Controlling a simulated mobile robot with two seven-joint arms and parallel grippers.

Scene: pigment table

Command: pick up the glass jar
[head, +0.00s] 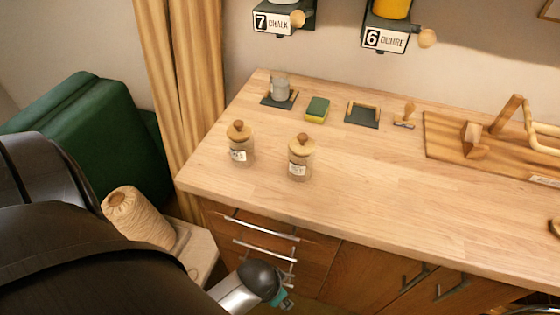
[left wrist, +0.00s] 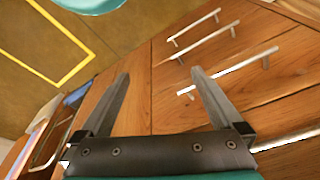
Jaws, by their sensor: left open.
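Two glass jars with wooden knob lids and white labels stand upright on the wooden worktop, the left jar (head: 240,146) near its left end and the right jar (head: 300,158) a little to its right. A small greyish cup-like vessel (head: 280,88) stands at the back left; I cannot tell whether it is glass. In the left wrist view my left gripper (left wrist: 161,78) is open and empty, its two fingers apart before the drawer fronts. In the head view it is mostly hidden below the front edge of the worktop, apart from the jars. My right gripper is not in view.
The worktop (head: 390,190) is clear in its front middle. Behind the jars are a green-and-yellow sponge (head: 317,109), a dark tray (head: 362,114) and a wooden stamp-like piece (head: 406,114). Drawer handles (head: 262,226) stick out below. A thread cone (head: 137,216) stands left.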

